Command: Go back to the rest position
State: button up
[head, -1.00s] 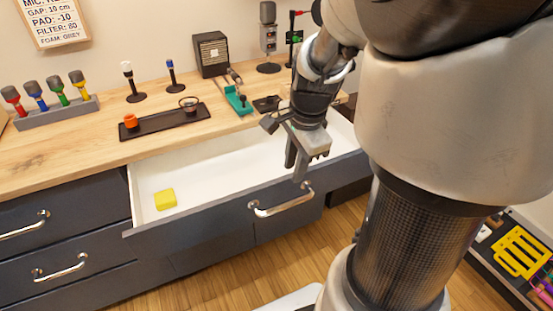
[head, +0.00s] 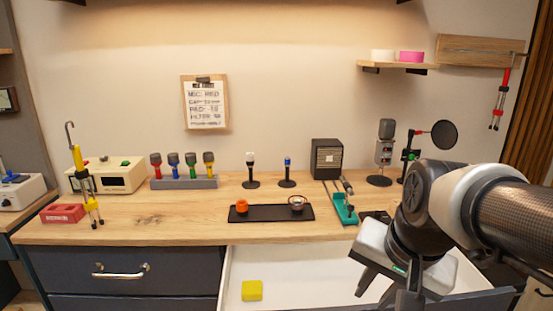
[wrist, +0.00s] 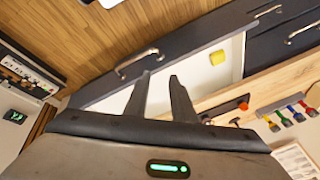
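My gripper (head: 388,290) is at the lower right of the head view, over the right part of the open drawer. The wrist view shows its two dark fingers (wrist: 158,79) apart with nothing between them, so it is open. The open drawer (head: 300,270) has a white inside, with a yellow block (head: 252,290) lying in its left part. The wrist view also shows the yellow block (wrist: 217,57) in the drawer, clear of my fingers. My forearm hides part of the counter's right side.
The wooden counter (head: 200,232) holds a black tray (head: 270,213) with an orange item and a small bowl. Several coloured microphones stand in a grey rack (head: 185,183). A black speaker (head: 326,158) and a teal holder (head: 345,209) are near my arm. A shelf (head: 398,66) is above.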

jog(key=s+a+r+n+t, duration=0.1)
jog(key=s+a+r+n, duration=0.2)
jog(key=s+n, duration=0.3)
notch_tip(320, 180, up, 13)
jog(key=w+p, duration=0.1)
jog(key=p, duration=1.2)
jog(key=shift+n+p, duration=0.3)
jog(key=shift+p, duration=0.05)
